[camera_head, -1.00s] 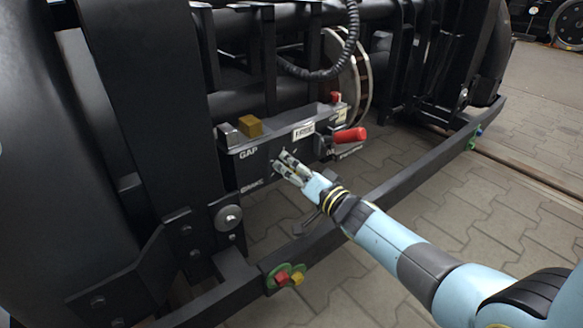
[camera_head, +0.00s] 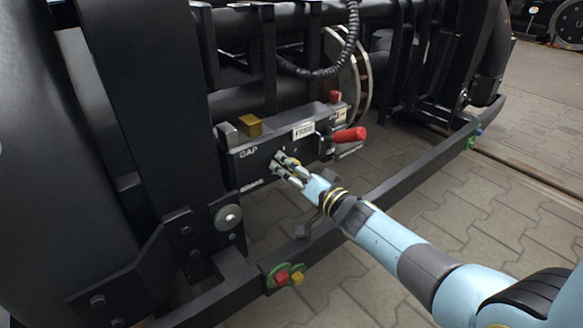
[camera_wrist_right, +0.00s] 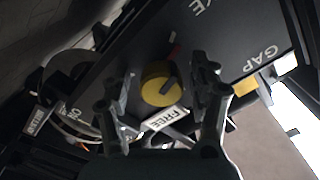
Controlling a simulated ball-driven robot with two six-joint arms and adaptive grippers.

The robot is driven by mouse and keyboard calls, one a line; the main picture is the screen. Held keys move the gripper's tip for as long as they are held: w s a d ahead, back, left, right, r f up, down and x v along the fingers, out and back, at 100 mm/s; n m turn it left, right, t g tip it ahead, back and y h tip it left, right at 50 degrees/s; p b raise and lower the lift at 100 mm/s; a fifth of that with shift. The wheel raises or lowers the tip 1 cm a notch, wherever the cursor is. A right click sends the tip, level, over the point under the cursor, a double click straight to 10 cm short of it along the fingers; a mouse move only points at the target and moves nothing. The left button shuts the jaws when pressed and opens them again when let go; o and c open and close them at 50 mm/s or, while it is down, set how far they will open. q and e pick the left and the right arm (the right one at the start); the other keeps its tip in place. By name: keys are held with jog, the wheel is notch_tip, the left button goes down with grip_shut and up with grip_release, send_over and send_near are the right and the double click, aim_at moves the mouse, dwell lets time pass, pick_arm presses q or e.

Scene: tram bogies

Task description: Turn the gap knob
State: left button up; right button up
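The round yellow knob (camera_wrist_right: 160,92) with a dark bar across it sits on the dark panel face in the right wrist view. The white GAP lettering (camera_wrist_right: 262,63) is on the same panel. My right gripper (camera_wrist_right: 160,90) is open, with one finger on each side of the knob in that view. I cannot tell whether the fingers touch it. In the head view my right gripper (camera_head: 279,163) is at the front of the control box (camera_head: 236,171), right of the GAP lettering, and hides the knob. My left gripper is not in view.
On the box are a yellow block (camera_head: 250,126), a FREE label (camera_head: 303,131) and a red-handled lever (camera_head: 349,135) to the right. Paved floor lies open at the right.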

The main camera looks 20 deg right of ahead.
jog(key=v, duration=1.2)
jog(key=shift+r, duration=0.1)
